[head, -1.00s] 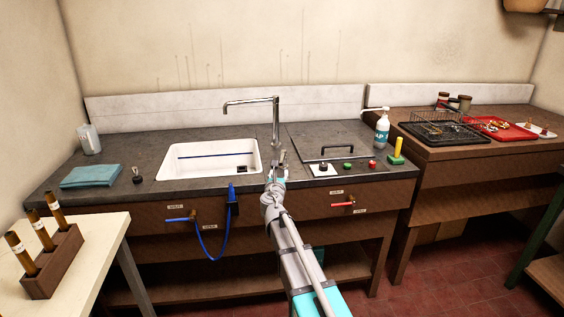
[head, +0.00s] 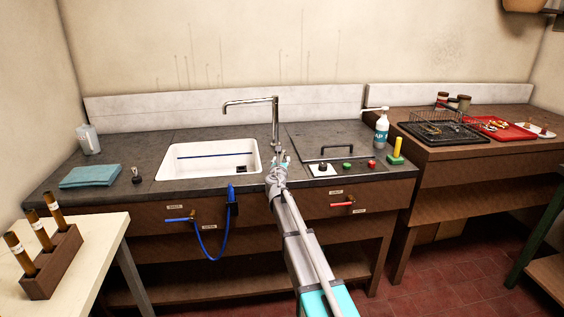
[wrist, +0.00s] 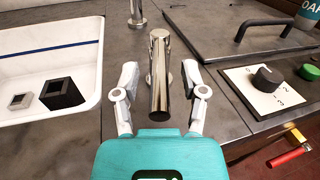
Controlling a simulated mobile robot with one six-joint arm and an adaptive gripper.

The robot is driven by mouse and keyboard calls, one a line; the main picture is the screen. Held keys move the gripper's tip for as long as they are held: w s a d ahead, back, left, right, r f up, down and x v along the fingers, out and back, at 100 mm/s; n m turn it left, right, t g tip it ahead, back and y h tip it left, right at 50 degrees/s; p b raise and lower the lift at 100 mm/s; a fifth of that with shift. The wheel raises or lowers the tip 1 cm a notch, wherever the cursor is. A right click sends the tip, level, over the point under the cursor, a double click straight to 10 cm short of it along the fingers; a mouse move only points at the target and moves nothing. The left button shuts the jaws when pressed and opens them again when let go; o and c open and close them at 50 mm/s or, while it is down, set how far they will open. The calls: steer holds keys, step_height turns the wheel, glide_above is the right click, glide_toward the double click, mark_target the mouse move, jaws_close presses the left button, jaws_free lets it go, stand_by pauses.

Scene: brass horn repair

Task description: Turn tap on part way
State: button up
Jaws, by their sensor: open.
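The chrome tap (head: 276,118) stands behind the white sink (head: 168,165), its spout reaching left over the basin. In the wrist view, the foot of its column (wrist: 136,12) shows at the top. A short chrome lever (wrist: 159,80) points toward me in front of it. My gripper (wrist: 161,78) is open, with one finger on each side of the lever and a visible gap on both sides. In the head view my gripper (head: 280,162) is at the sink's right side and hides much of the lever.
A lidded panel with a black handle (head: 323,149) lies right of the tap. A black dial (wrist: 265,78) on a white plate and coloured knobs sit along the front right. Blue (head: 178,220) and red (head: 343,204) valve levers are on the cabinet front. A teal cloth (head: 91,176) lies left.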

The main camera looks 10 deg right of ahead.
jaws_close()
